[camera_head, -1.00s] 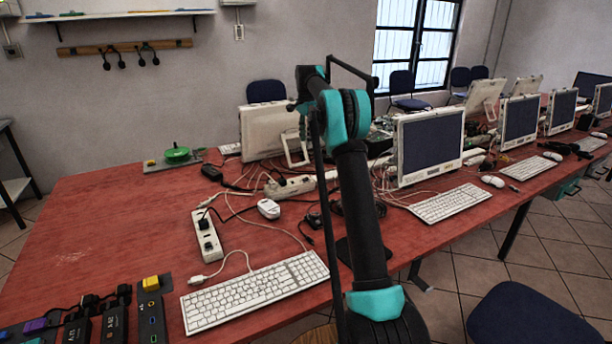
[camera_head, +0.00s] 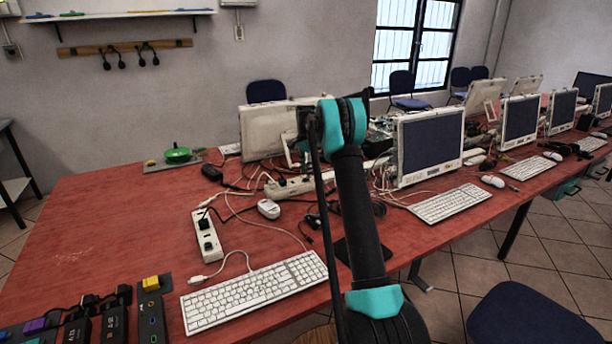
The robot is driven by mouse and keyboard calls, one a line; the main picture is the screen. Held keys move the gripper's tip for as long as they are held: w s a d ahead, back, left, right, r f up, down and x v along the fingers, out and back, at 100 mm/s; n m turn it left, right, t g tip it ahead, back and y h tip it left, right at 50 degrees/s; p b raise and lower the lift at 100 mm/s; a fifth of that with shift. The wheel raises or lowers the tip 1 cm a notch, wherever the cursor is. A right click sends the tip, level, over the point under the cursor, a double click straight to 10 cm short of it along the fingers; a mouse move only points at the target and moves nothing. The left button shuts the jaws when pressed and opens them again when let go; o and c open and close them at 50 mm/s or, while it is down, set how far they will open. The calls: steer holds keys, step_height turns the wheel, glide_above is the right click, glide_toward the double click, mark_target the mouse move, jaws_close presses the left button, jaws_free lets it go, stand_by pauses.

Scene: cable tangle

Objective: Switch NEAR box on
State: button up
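No label reading NEAR is legible, so I cannot tell for sure which box it names. A dark narrow box (camera_head: 151,318) with a yellow block (camera_head: 151,283) at its far end lies at the near left, left of the white keyboard. Black adapter-like boxes (camera_head: 114,323) with cables stand just left of it. A white power strip (camera_head: 207,236) with dark plugs lies farther back, and another white strip (camera_head: 290,187) lies behind it. Switch positions are too small to tell. My arm rises right of the keyboard; my gripper is not visible.
The red table (camera_head: 95,225) has clear room at its left. A white keyboard (camera_head: 255,291), a white mouse (camera_head: 268,209) and tangled cables lie mid-table. A green wheel (camera_head: 178,154) sits on a board at the back. Monitors (camera_head: 430,146) stand to the right.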

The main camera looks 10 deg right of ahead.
steer(key=shift+f, duration=1.1)
jaws_close()
